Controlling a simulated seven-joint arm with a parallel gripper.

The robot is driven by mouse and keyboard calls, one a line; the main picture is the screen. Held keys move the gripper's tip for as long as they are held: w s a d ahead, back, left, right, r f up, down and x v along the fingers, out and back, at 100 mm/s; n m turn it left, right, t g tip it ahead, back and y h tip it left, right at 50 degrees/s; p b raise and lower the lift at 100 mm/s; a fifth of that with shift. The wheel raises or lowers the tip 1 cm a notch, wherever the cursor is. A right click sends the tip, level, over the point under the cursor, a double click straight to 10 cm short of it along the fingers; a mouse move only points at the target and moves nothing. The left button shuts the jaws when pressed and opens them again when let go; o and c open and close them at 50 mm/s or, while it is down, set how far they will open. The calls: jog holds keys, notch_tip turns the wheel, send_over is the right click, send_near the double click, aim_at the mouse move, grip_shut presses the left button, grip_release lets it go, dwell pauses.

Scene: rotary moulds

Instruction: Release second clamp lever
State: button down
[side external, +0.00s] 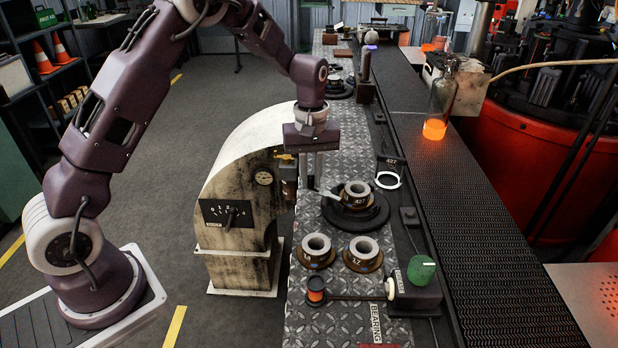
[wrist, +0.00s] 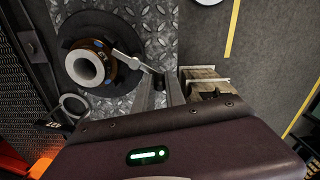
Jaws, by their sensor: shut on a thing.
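A grey ring-shaped mould (side external: 357,190) with a brown collar sits on a round black base (side external: 352,217) on the metal bench. In the wrist view the mould (wrist: 88,68) is at upper left on its black base (wrist: 72,28). A pale clamp lever (side external: 331,195) sticks out from the mould's side towards my gripper (side external: 318,183). The lever also shows in the wrist view (wrist: 128,60), reaching from the collar to my fingertips (wrist: 156,76). My gripper points down and is shut on the lever's outer end, beside the mould. The fingers partly hide that end.
Two similar moulds (side external: 316,246) (side external: 362,252) stand nearer the front. A worn pale machine housing (side external: 236,190) stands close left of my gripper. A conveyor (side external: 450,215) runs along the right.

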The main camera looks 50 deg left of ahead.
jog(key=w+m, duration=0.1)
jog(key=m, duration=0.1)
jog(key=w+m, duration=0.1)
jog(key=m, duration=0.2)
jog(key=shift+w+m, duration=0.15)
jog(key=shift+m, duration=0.15)
jog(key=shift+w+d+m, duration=0.25)
jog(key=shift+w+m, duration=0.2)
jog(key=shift+m, duration=0.75)
jog(key=shift+w+d+m, duration=0.2)
jog(key=shift+w+m, duration=0.05)
jog(key=shift+m, duration=0.5)
jog(key=shift+w+d+m, duration=0.15)
jog(key=shift+w+m, duration=0.05)
jog(key=shift+m, duration=0.55)
jog(key=c, duration=1.4)
grip_release()
